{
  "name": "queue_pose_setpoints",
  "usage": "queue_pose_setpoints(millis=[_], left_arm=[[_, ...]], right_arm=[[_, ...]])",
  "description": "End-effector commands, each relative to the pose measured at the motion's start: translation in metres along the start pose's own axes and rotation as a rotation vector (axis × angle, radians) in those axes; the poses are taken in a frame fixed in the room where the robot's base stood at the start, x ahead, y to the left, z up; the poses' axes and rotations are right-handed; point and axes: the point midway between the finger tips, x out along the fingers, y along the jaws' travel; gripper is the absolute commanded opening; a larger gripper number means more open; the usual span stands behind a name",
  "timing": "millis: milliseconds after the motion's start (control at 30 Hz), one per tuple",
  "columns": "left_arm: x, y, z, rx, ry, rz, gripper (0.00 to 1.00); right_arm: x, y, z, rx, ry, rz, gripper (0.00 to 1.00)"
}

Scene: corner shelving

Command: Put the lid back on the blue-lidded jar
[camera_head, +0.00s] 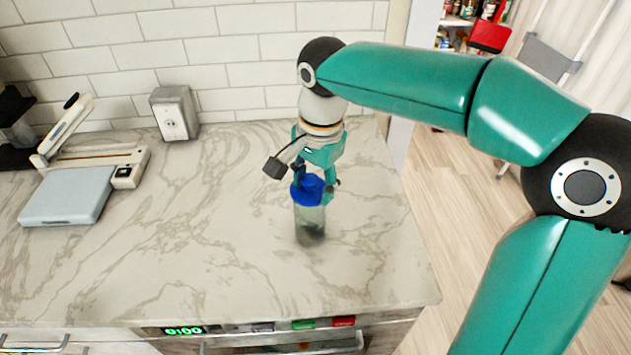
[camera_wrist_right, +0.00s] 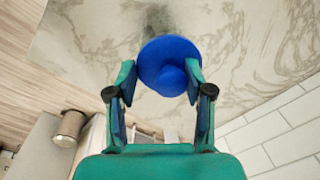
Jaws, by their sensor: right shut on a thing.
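The jar (camera_head: 310,224) is clear, with a dark greenish lower part, and stands upright on the marble counter. Its blue lid (camera_head: 306,192) shows at the top of the jar, in line with it; I cannot tell whether it is fully seated. My right gripper (camera_head: 314,187) comes down from above, shut on the lid. In the right wrist view the round blue lid (camera_wrist_right: 168,62) with its raised knob lies between the two fingers of the gripper (camera_wrist_right: 160,76), and it hides most of the jar below. My left gripper is not in view.
A flat grey device with a raised arm (camera_head: 70,195) stands on the counter at left. A small metal box (camera_head: 175,113) stands by the tiled wall (camera_head: 240,48). The counter (camera_head: 220,260) is clear around the jar; its right edge is close by, with wooden floor (camera_head: 455,190) beyond.

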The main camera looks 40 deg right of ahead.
Motion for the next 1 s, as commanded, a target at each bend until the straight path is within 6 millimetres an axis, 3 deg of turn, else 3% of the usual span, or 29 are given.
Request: queue_pose_setpoints(millis=[400, 433, 500, 600, 800, 933, 1000], left_arm=[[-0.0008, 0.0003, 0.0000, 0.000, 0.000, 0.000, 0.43], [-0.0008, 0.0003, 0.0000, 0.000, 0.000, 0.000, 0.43], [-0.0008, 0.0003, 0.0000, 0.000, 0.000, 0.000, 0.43], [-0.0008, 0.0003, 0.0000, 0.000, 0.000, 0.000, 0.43], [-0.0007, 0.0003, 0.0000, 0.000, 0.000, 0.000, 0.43], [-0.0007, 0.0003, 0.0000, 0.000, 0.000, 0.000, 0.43], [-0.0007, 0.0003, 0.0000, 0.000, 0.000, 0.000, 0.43]], right_arm=[[0.0004, 0.0000, 0.0000, 0.000, 0.000, 0.000, 0.06], [0.0004, 0.0000, 0.0000, 0.000, 0.000, 0.000, 0.57], [0.0004, 0.0000, 0.0000, 0.000, 0.000, 0.000, 0.68], [0.0004, 0.0000, 0.0000, 0.000, 0.000, 0.000, 0.81], [0.0004, 0.0001, 0.0000, 0.000, 0.000, 0.000, 0.81], [0.0004, 0.0001, 0.0000, 0.000, 0.000, 0.000, 1.00], [0.0004, 0.0001, 0.0000, 0.000, 0.000, 0.000, 1.00]])
